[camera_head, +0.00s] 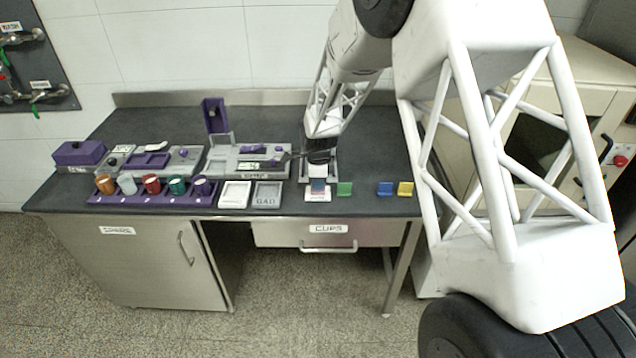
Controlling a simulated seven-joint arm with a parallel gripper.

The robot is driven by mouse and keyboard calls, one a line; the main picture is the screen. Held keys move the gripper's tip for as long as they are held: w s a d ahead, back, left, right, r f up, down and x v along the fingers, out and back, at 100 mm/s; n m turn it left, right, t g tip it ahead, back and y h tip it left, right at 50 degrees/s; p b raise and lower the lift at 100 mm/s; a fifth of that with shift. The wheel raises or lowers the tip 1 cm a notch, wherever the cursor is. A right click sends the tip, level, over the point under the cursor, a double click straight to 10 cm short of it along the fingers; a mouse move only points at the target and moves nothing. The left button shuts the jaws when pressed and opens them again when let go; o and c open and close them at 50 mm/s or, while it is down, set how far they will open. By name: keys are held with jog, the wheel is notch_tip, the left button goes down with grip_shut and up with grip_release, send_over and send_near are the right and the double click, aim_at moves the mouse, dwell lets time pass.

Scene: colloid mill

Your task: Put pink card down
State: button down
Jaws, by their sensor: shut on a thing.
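My gripper (318,168) points down over the worktop, right of centre, behind a small row of coloured cards. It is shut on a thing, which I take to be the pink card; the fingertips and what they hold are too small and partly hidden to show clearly. Just in front of and below the gripper is a small pale piece with a pinkish tint (318,197) and a blue-grey patch above it. I cannot tell whether this piece touches the worktop. A green card (344,188) stands just right of it. A blue card (385,188) and a yellow card (405,188) are further right.
Left of the gripper are two shallow trays, one white (235,194) and one grey (267,195), and a purple rack (110,198) with several coloured cups. Grey and purple fixtures, one with a raised purple lid (214,116), stand behind. The dark worktop (365,150) is clear behind the blue card.

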jog(key=shift+f, duration=0.1)
jog(key=c, duration=1.3)
grip_release()
notch_tip(320, 180, up, 12)
jog(key=shift+r, duration=0.15)
dwell(0.4)
